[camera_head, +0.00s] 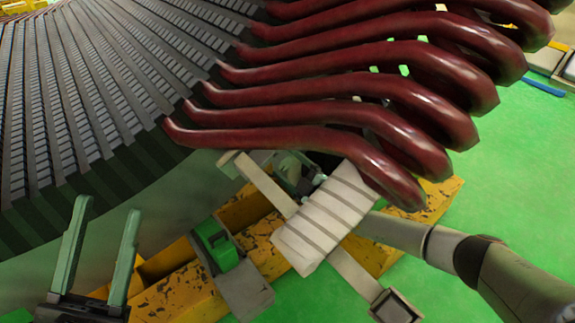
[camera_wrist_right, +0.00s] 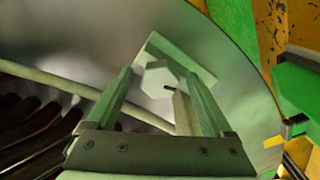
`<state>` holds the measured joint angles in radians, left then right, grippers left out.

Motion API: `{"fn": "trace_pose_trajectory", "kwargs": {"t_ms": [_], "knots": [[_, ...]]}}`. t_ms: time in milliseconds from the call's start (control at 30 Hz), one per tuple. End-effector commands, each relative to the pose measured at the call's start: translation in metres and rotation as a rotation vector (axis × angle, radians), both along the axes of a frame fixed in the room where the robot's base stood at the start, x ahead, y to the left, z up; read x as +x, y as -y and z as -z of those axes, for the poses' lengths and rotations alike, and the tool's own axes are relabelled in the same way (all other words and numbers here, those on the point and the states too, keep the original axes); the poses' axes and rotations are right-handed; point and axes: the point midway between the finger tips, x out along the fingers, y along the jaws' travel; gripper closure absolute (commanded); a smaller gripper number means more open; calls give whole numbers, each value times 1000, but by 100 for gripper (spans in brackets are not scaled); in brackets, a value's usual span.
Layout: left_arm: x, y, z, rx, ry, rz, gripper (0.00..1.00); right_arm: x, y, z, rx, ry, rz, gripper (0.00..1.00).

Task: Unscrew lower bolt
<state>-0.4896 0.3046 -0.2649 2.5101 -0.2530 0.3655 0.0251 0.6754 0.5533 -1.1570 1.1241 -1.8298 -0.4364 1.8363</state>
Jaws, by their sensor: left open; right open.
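A pale hexagonal bolt head (camera_wrist_right: 157,78) on a light green plate (camera_wrist_right: 184,55) shows in the right wrist view, against a smooth grey metal wall. My right gripper (camera_wrist_right: 160,74) is open, with its two green fingers on either side of the bolt head in the picture. I cannot tell whether the fingers touch it. In the head view my right gripper is largely hidden below the dark red coils, and the bolt cannot be made out. My left gripper (camera_head: 103,210) is open and empty at the lower left, its two green fingers pointing up.
Dark red coils (camera_head: 330,85) hang over the work area beside the slotted stator (camera_head: 110,90). A white ribbed block (camera_head: 325,217) on a beige bar sits below them. A worn yellow beam (camera_head: 185,295) and a green box (camera_head: 216,245) lie nearby.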

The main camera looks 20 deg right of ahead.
Motion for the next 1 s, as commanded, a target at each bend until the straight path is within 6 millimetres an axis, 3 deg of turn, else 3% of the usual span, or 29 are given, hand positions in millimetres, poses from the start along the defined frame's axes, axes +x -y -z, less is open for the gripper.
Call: {"fn": "trace_pose_trajectory", "kwargs": {"t_ms": [267, 733, 1000], "knots": [[0, 0, -3, -1, 0, -1, 50, -6, 3, -1, 1, 0, 0, 15], [0, -4, -27, -21, 5, 4, 50, -90, 37, -1, 0, -4, 0, 15], [-1, -4, -30, -25, 10, 6, 50, -115, 47, 0, 0, 0, 0, 15]]}}
